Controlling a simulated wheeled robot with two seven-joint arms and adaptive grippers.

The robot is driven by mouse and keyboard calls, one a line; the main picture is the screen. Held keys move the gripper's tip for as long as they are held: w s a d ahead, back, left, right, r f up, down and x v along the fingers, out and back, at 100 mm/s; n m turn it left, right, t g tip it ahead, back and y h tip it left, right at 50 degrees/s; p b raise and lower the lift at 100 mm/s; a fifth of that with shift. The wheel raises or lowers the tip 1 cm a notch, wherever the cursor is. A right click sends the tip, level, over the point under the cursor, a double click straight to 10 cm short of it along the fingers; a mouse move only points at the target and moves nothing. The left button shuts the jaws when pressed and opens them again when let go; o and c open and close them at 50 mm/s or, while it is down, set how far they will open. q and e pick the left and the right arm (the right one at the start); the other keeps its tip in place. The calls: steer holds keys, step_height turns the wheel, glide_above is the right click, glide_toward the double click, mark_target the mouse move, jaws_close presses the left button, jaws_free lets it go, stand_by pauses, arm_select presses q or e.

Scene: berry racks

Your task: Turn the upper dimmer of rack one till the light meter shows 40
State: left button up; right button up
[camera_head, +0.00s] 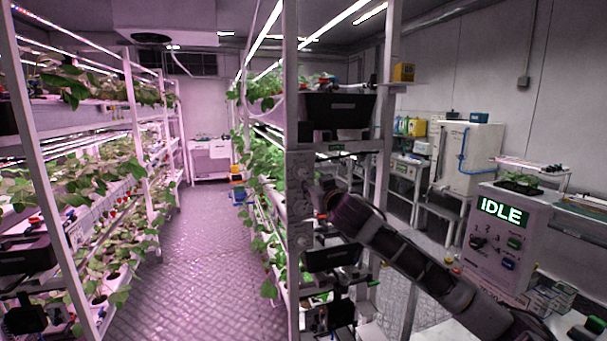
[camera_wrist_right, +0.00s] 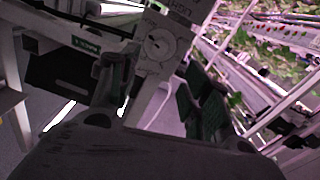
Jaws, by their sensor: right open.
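In the right wrist view a light plate carries a round dimmer dial (camera_wrist_right: 160,44), with upside-down lettering (camera_wrist_right: 182,9) beside it. The dial is just beyond the fingertips. My right gripper (camera_wrist_right: 155,85) is open, with one finger on each side of the post below the dial, and nothing is held. In the head view the right gripper (camera_head: 325,203) is at the white post of the middle rack (camera_head: 291,90), partly dark and hard to make out. Small knobs (camera_head: 304,241) show on that post below the gripper. I cannot make out a light meter reading. My left gripper is not seen.
Black bins (camera_head: 340,107) sit on the middle rack beside the post. A plant rack (camera_head: 132,160) stands at left across a clear aisle floor (camera_head: 200,270). A console (camera_head: 505,240) at right reads IDLE and has its own knob and buttons.

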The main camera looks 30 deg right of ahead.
mark_target(303, 173)
steer(key=shift+p+x, duration=1.65)
steer(key=shift+x, duration=4)
steer(key=shift+c, duration=0.5)
steer(key=c, duration=1)
